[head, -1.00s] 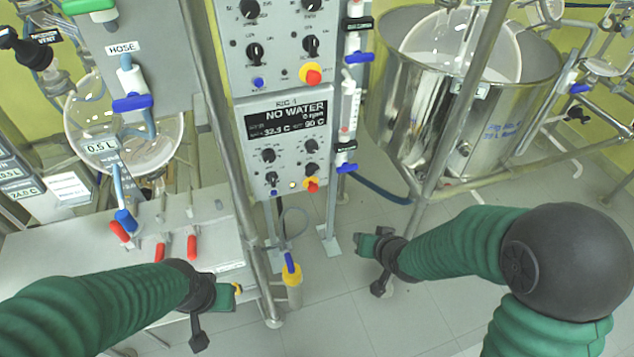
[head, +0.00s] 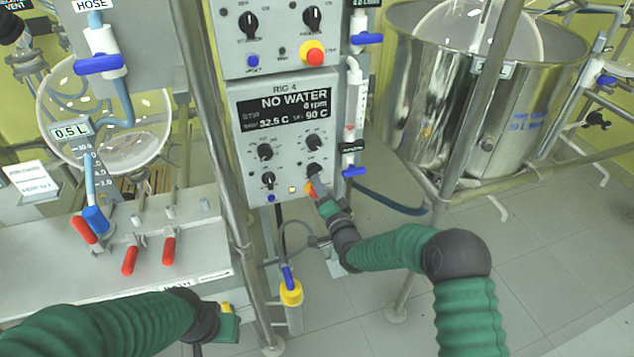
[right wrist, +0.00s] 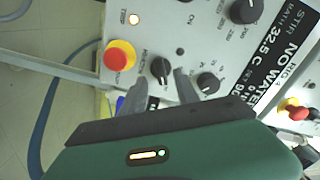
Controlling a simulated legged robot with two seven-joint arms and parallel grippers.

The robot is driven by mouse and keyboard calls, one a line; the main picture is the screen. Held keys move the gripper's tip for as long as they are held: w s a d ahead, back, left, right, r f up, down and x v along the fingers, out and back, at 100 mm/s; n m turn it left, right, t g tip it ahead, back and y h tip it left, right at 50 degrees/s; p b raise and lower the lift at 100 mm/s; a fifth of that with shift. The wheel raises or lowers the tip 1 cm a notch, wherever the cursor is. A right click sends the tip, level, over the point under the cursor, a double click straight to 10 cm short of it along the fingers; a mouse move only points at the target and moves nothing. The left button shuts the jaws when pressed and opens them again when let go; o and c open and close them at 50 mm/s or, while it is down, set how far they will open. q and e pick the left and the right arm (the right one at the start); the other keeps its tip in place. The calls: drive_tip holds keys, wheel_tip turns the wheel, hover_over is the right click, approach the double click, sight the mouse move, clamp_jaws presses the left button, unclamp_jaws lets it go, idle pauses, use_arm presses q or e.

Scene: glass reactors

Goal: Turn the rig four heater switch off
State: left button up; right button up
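The rig 4 panel (head: 240,115) is a grey box whose black display (head: 289,109) reads NO WATER, 32.5 C and 90 C. Several black knobs sit below it. The lower right knob, beside the red and yellow button, is mostly hidden by my right gripper (head: 317,187) in the head view. In the right wrist view this knob (right wrist: 161,68) lies between the tips of my open right gripper (right wrist: 157,82); its label is only partly readable, starting with H. I cannot tell whether the fingers touch it. My left gripper (head: 229,318) is low, over the bench's front edge, its fingers unclear.
The red and yellow button (right wrist: 120,55) is close beside the knob, with a lit lamp (right wrist: 134,19) nearby. A metal post (head: 217,130) stands left of the panel, a valved tube (head: 352,120) right of it. A steel vessel (head: 425,100) stands further right.

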sight(314, 171)
drive_tip(key=x, duration=0.4)
drive_tip(key=shift+w+b, duration=0.1)
drive_tip(key=shift+b, duration=0.2)
clamp_jaws()
